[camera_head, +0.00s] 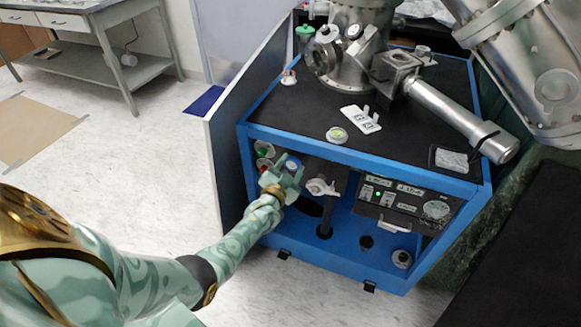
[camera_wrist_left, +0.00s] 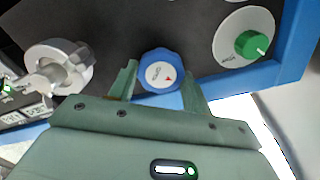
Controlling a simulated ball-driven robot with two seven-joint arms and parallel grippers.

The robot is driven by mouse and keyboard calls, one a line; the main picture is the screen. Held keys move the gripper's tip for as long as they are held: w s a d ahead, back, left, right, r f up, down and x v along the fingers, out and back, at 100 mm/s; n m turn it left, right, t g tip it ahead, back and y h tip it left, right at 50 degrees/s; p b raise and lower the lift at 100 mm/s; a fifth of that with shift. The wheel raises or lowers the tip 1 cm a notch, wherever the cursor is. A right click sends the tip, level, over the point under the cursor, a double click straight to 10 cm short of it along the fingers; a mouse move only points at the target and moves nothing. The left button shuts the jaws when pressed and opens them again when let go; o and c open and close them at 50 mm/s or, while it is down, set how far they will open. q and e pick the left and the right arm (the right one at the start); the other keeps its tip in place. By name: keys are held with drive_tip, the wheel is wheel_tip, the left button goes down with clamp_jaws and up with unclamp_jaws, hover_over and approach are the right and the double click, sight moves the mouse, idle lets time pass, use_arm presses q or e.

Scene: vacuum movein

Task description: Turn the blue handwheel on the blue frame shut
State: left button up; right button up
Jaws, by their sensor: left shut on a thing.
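In the head view the handwheel (camera_head: 292,163) shows just beyond my left gripper (camera_head: 287,174). In the left wrist view the left gripper's fingers (camera_wrist_left: 158,85) stand on either side of the handwheel and are shut on it. The fingertips are partly hidden. My right gripper is in neither view.
A green knob (camera_wrist_left: 252,44) on a white dial sits beside the handwheel. A white valve fitting (camera_head: 320,187) is on its other side. A control box (camera_head: 405,205) fills the frame's right bay. A grey panel (camera_head: 235,125) stands along the frame's left side.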

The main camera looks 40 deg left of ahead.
use_arm(q)
drive_tip(key=m, duration=0.3)
drive_tip(key=m+b, duration=0.1)
drive_tip(key=shift+d+f+m, duration=0.15)
drive_tip(key=shift+f+m, duration=0.15)
drive_tip(key=shift+m+b, duration=0.4)
drive_tip(key=shift+m, duration=1.5)
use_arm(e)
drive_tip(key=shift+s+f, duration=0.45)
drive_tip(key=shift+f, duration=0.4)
use_arm(q)
drive_tip(key=o, duration=1)
drive_tip(key=shift+r, duration=0.1)
drive_tip(key=shift+c, duration=0.2)
drive_tip(key=shift+s+r, duration=0.1)
drive_tip(key=shift+s, duration=0.1)
drive_tip(key=p+v, duration=0.5)
drive_tip(key=v, duration=1.1)
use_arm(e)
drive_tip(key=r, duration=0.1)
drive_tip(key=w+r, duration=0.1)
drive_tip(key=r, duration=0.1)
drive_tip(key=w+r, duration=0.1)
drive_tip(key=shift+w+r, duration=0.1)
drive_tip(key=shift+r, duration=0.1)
